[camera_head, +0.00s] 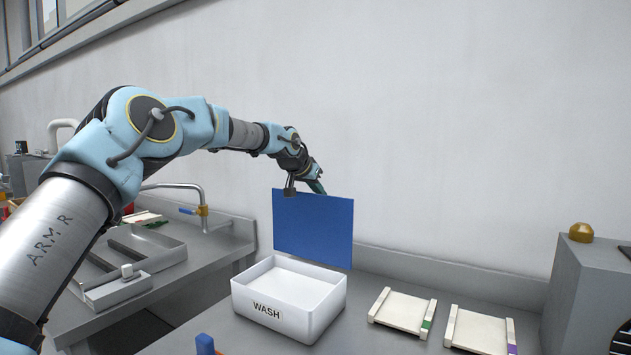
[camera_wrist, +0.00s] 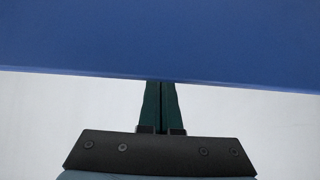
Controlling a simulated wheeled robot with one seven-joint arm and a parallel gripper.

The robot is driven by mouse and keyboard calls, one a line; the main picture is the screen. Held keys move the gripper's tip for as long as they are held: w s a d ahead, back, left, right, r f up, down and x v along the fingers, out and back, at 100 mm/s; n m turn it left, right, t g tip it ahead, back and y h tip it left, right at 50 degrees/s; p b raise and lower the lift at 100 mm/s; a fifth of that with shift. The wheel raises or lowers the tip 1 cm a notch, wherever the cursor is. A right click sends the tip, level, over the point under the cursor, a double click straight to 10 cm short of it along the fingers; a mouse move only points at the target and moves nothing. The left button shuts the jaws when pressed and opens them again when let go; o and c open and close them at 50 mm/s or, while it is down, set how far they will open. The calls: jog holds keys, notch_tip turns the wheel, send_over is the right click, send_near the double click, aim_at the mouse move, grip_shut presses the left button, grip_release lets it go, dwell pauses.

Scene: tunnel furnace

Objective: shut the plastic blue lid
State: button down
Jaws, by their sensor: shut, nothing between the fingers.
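The blue plastic lid (camera_head: 313,230) stands open and nearly upright at the back edge of a white box (camera_head: 287,309) labelled WASH. The box's inside shows white, and I see nothing in it. My gripper (camera_head: 318,189) is at the lid's top edge, partly hidden behind it in the head view. In the wrist view the gripper (camera_wrist: 161,84) is shut and empty, with its fingertips meeting the lower edge of the blue lid (camera_wrist: 160,38). I cannot tell whether they touch the lid.
Two pale trays, one with a green mark (camera_head: 402,311) and one with a purple mark (camera_head: 480,331), lie right of the box. A grey housing with a yellow dome (camera_head: 581,232) stands at far right. A sink with a tap (camera_head: 203,211) is at left. The wall is close behind.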

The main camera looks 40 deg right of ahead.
aim_at(312, 195)
jog(key=shift+s+a+f+p, duration=0.1)
jog(key=shift+s+a+p, duration=0.1)
jog(key=shift+a, duration=0.75)
jog(key=shift+s+a+p, duration=0.1)
jog(key=shift+s+a, duration=0.1)
jog(key=shift+a, duration=0.7)
jog(key=shift+f, duration=0.1)
